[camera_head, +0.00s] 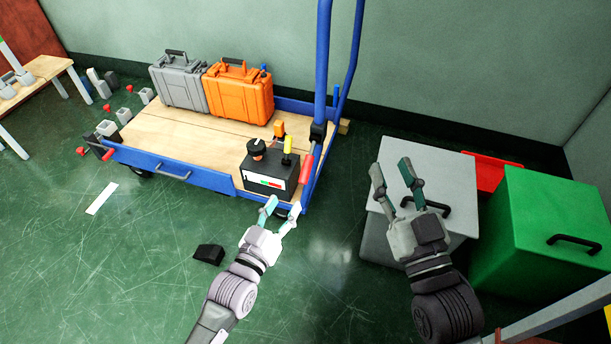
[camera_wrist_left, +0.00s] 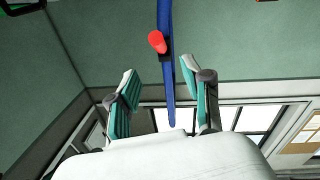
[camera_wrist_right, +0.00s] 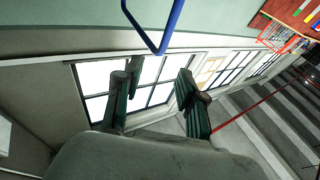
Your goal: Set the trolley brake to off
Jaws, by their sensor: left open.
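The trolley has a wooden deck (camera_head: 190,135) and a blue frame (camera_head: 190,178). A red grip (camera_head: 306,168) is beside the box on the blue post; a red-ended part (camera_wrist_left: 157,42) shows in the left wrist view. Which part is the brake control, and its setting, I cannot tell. My left gripper (camera_head: 282,207) is open and empty, just in front of the box. My right gripper (camera_head: 392,168) is open and empty above the grey bin.
A grey case (camera_head: 180,85) and an orange case (camera_head: 238,94) stand on the deck. A grey bin (camera_head: 385,235) and green bin (camera_head: 545,235) are at right. A black block (camera_head: 208,254) lies on the floor. Several small parts are scattered left of the trolley.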

